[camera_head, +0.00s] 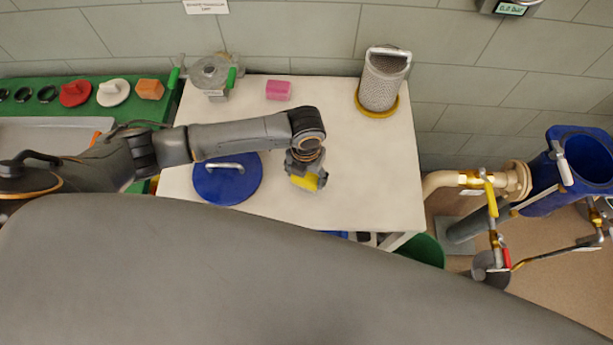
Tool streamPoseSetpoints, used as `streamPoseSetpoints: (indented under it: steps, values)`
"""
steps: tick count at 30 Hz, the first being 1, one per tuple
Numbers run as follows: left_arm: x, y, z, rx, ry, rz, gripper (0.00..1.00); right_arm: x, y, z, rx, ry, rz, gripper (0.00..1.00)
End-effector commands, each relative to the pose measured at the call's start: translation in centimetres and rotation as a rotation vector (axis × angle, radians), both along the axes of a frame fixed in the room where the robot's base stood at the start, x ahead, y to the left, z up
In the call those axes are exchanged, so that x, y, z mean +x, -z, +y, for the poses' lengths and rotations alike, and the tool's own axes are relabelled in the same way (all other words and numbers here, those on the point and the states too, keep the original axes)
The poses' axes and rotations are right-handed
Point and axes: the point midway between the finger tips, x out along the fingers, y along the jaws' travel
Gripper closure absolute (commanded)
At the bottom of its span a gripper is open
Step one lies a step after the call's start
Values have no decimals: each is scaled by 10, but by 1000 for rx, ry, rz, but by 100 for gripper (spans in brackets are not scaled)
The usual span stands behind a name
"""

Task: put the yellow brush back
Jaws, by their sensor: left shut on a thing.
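My left arm reaches in from the left over the white table (345,140). My left gripper (308,180) points down above the middle of the table and is shut on the yellow brush (305,183). Only a yellow part of the brush shows below the fingers; the rest is hidden by the gripper. I cannot tell whether the brush touches the tabletop. My right gripper is not in view.
A blue lid (228,182) lies left of the gripper. A pink block (278,91), a metal valve body (212,73) and a perforated metal cylinder on a yellow ring (380,82) stand at the back. Pipes and a blue vessel (585,165) are at right. The table's right part is clear.

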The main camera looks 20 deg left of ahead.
Motion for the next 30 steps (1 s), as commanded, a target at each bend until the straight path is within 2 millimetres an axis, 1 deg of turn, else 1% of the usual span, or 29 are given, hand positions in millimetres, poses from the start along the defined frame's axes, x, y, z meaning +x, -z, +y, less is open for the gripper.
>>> streamPoseSetpoints:
  steps: [1, 4, 14, 15, 17, 18, 27, 30]
  values:
    - [-2, 8, -2, -3, 2, 3, 58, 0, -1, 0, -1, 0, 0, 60]
    - [-2, 18, -2, -3, 3, 2, 58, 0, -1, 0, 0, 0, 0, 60]
    - [-1, 22, -2, -2, 4, 0, 58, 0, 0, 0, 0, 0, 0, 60]
    - [-2, 22, -2, -2, 4, 0, 31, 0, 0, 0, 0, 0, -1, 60]
    - [-2, 22, -2, -2, 4, 0, 18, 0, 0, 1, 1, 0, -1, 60]
    - [-2, 22, -2, -2, 4, 0, 10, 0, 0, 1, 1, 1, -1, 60]
    - [-2, 22, -2, -2, 4, 0, 10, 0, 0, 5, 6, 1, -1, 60]
    - [-1, 18, -2, -3, 4, 0, 10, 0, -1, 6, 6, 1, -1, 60]
